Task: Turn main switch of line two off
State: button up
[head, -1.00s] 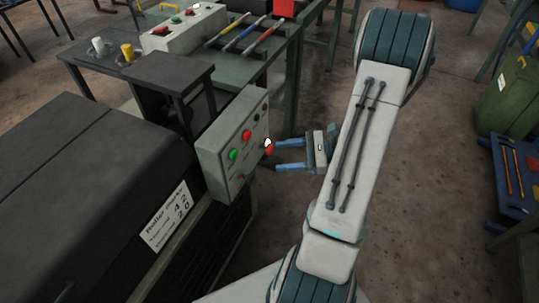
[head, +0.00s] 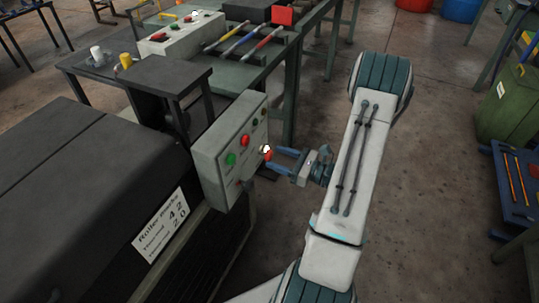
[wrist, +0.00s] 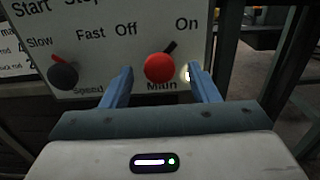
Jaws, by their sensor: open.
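The main switch is a red rotary knob (wrist: 159,67) on a grey control box, labelled Off at left, On at right and Main below. Its dark pointer leans up and right, toward On. A small white lamp (wrist: 187,73) glows beside it. In the head view the knob (head: 267,156) is on the box's near right part. My gripper (head: 273,163) is open in front of the box. In the wrist view its blue fingers (wrist: 158,86) stand left and right of the knob, with gaps. I cannot tell whether the tips touch the panel. No line number is readable.
The control box (head: 217,152) also carries green and red buttons and a black speed knob (wrist: 63,75), left of my left finger. A dark roller machine (head: 75,170) adjoins it. A bench (head: 245,68) with coloured-handled levers stands behind.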

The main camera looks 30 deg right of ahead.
aim_at(272, 156)
jog(key=shift+x, duration=1.85)
jog(key=c, duration=0.9)
